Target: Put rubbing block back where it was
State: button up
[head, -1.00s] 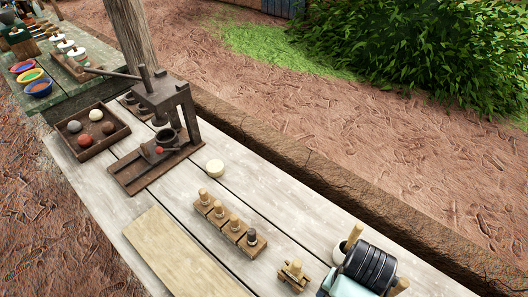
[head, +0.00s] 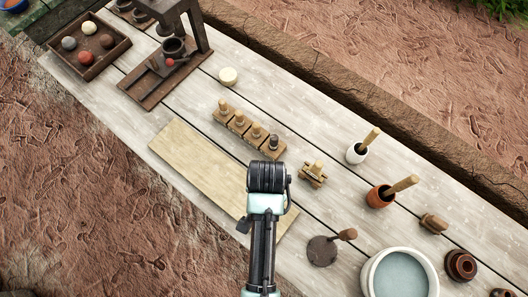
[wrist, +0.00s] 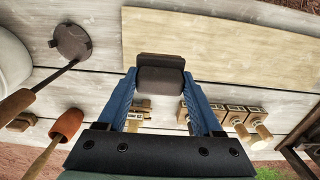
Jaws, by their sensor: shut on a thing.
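My gripper (wrist: 160,76) shows in the wrist view with two blue fingers closed on a dark grey block (wrist: 160,80), which I take to be the rubbing block. The fingers and the held block are hidden there behind my arm.
Wooden stamps (head: 238,125) stand in a row beyond the board, with a small wooden clamp-like piece (head: 312,174) beside them. A dark round disc with a handle (head: 322,251), a basin (head: 400,258) and handled pots (head: 380,196) stand right. A press (head: 165,62) stands at upper left.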

notch_tip(320, 180, down, 10)
jog(key=shift+r, duration=0.15)
dwell(0.3)
jog(key=shift+f, duration=0.2)
jog(key=o, duration=1.3)
jog(key=shift+r, duration=0.1)
